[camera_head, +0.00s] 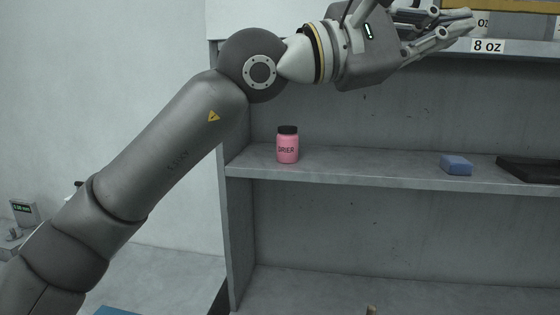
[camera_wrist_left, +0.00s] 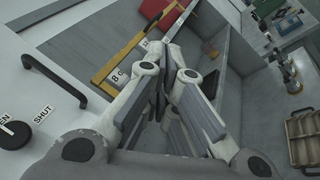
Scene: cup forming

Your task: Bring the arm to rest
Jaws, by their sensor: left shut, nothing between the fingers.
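My left arm comes in from the left in the head view and reaches up across the front of the shelf unit. My left gripper (camera_head: 455,27) is at the top right, beside the upper shelf and just above its "8 OZ" label (camera_head: 488,46). In the left wrist view the fingers of the left gripper (camera_wrist_left: 172,62) are closed together with nothing between them. My right gripper is in neither view.
On the middle shelf (camera_head: 350,170) stand a pink jar with a dark lid (camera_head: 288,148), a blue block (camera_head: 456,165) and a black flat item (camera_head: 530,169). The wrist view shows a black handle (camera_wrist_left: 55,78) at left and a compartment tray (camera_wrist_left: 303,138) at right.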

